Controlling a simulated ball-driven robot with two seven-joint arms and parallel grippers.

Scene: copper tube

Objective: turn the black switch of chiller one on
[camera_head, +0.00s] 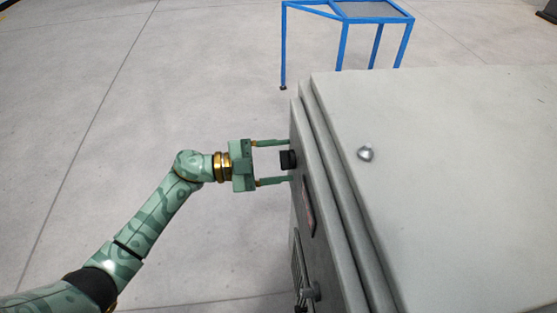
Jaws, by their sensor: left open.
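The black switch (287,160) sticks out from the front face of a grey cabinet (440,180), which I see mostly from above. My left gripper (290,161) is open, with one finger on each side of the switch. Its fingertips reach close to the cabinet face; I cannot tell whether they touch it or the switch. The switch's turn position and any label on it cannot be read from this angle. My right gripper is not in view.
A handle (309,292) sticks out lower on the cabinet's front face. A blue metal frame (345,30) stands behind the cabinet. A small metal knob (366,153) sits on the cabinet's top. The concrete floor on the left is clear.

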